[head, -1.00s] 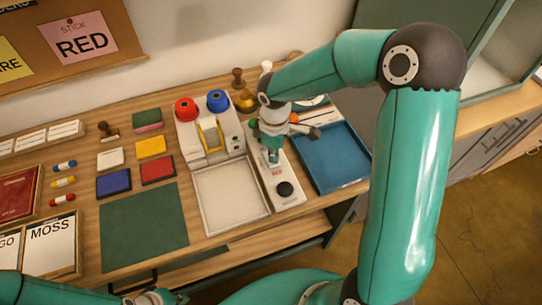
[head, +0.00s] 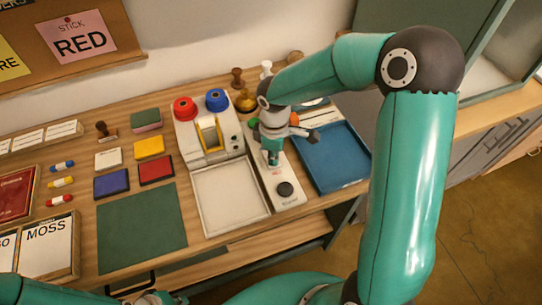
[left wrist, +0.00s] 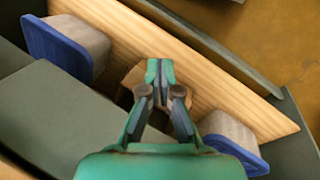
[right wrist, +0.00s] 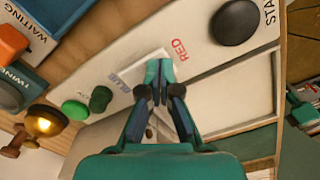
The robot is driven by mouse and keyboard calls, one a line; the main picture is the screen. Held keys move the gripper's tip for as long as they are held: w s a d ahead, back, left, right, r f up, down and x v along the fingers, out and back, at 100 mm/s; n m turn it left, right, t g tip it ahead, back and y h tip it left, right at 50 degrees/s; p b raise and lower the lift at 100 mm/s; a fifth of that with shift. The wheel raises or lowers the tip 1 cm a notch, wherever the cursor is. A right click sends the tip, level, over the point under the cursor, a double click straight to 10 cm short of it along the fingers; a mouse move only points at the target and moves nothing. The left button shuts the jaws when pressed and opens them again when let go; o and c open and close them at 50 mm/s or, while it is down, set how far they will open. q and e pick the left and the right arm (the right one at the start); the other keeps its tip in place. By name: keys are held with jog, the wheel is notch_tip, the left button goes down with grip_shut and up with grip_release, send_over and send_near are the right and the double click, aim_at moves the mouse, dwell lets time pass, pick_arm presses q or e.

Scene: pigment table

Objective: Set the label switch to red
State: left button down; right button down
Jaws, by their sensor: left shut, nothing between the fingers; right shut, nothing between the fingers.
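The label switch (right wrist: 130,68) is a pale plate on a white panel, between the printed words BLUE and RED, in the right wrist view. My right gripper (right wrist: 160,75) is shut and empty, its tips over the switch, close to the word RED. The tips hide part of the switch, so its setting and any contact cannot be told. In the head view my right gripper (head: 272,158) points down at the white panel (head: 288,204). My left gripper (left wrist: 160,74) is shut and empty, away from the panel, above a wooden surface in its wrist view.
A black round button (right wrist: 236,20) and green knobs (right wrist: 101,98) sit on the panel. Beside it stand the label machine (head: 187,132) with red and blue rolls, a white tray (head: 232,231) and a blue tray (head: 335,165). A pinned card (head: 83,40) reads STICK RED.

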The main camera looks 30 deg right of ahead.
jog(key=shift+r+p, duration=2.7)
jog(key=shift+r, duration=0.75)
